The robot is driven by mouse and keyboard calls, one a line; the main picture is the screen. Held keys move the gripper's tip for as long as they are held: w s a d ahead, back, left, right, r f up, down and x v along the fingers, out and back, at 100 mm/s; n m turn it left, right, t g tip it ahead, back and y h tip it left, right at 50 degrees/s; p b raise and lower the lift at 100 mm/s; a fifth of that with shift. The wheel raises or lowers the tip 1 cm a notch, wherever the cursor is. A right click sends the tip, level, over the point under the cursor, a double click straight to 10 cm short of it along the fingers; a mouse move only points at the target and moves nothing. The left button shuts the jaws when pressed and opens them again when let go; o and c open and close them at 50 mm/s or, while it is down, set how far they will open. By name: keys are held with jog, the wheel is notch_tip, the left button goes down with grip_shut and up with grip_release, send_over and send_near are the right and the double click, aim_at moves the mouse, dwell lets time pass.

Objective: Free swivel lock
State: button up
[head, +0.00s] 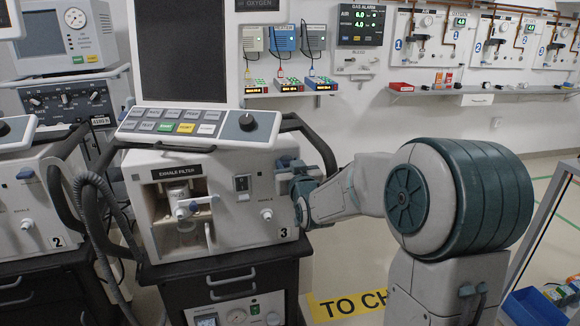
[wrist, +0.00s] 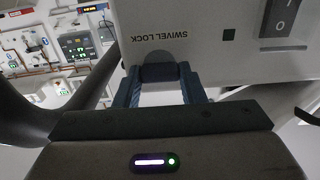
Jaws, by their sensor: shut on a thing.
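The ventilator marked 3 (head: 265,225) stands in the middle of the head view. Its front carries an exhale filter bay (head: 185,212) and a rocker switch (head: 242,186). In the wrist view, the label SWIVEL LOCK appears upside down on the white housing. Right at the label is the dark blue swivel lock (wrist: 160,72). My gripper (wrist: 162,90) has one blue finger on each side of it and is shut on it. In the head view my gripper (head: 301,190) reaches the ventilator's right front from the right. The lock's exact position is unclear there.
Ventilator 2 (head: 30,225) stands close on the left, with a grey hose (head: 95,215) between. A black side rail (head: 318,145) curves just above my gripper. A wall shelf (head: 480,92) runs behind. Floor right of the cart is open, with a yellow sign (head: 345,303).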

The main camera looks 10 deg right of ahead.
jog(key=shift+m, duration=0.3)
jog(key=m, duration=1.7)
jog(key=shift+d+f, duration=0.1)
jog(key=shift+m, duration=0.3)
jog(key=o, duration=1)
jog(key=shift+s, duration=0.1)
